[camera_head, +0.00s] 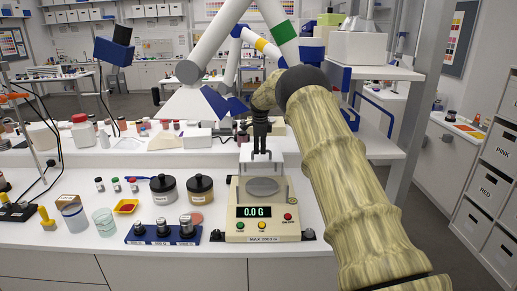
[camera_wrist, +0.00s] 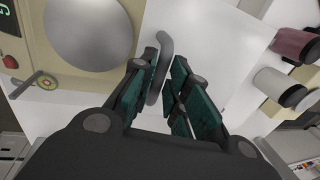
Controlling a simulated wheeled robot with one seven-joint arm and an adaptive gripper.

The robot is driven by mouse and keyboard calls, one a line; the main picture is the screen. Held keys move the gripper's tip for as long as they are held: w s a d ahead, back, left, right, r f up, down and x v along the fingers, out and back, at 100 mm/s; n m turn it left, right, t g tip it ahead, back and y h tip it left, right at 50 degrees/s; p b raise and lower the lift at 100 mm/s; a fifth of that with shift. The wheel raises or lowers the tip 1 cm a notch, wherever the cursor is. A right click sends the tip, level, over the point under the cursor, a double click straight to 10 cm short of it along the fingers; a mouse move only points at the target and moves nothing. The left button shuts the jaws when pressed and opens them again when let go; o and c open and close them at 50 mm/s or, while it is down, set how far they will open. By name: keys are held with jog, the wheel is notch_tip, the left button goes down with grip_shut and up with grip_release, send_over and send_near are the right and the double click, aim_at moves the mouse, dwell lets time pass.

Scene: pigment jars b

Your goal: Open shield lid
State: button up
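The balance (camera_head: 262,218) stands on the white bench, its display reading 0.0 G. Its round metal pan (camera_head: 263,187) shows in front of a pale, see-through-looking shield lid (camera_head: 247,162); the lid's edges are hard to make out. My gripper (camera_head: 262,152) points down at the back of the balance. In the wrist view, a grey curved handle (camera_wrist: 165,52) lies between the two narrowly spaced fingers of my gripper (camera_wrist: 167,58), close against the left finger. Whether both fingers press on it is unclear. The pan (camera_wrist: 88,32) is left of the fingers.
A blue weight holder (camera_head: 161,236) with several metal weights is left of the balance. Two dark-lidded jars (camera_head: 163,189) (camera_head: 200,188) stand behind it. A shelf stand (camera_head: 378,73) rises at the right. Bench is clear between balance and front edge.

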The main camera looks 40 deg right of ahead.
jog(key=shift+o, duration=0.9)
jog(key=shift+r, duration=0.1)
notch_tip(320, 180, up, 11)
jog(key=s+a, duration=0.1)
jog(key=shift+s+a+r, duration=0.15)
jog(key=shift+s+r, duration=0.05)
jog(key=shift+s, duration=0.2)
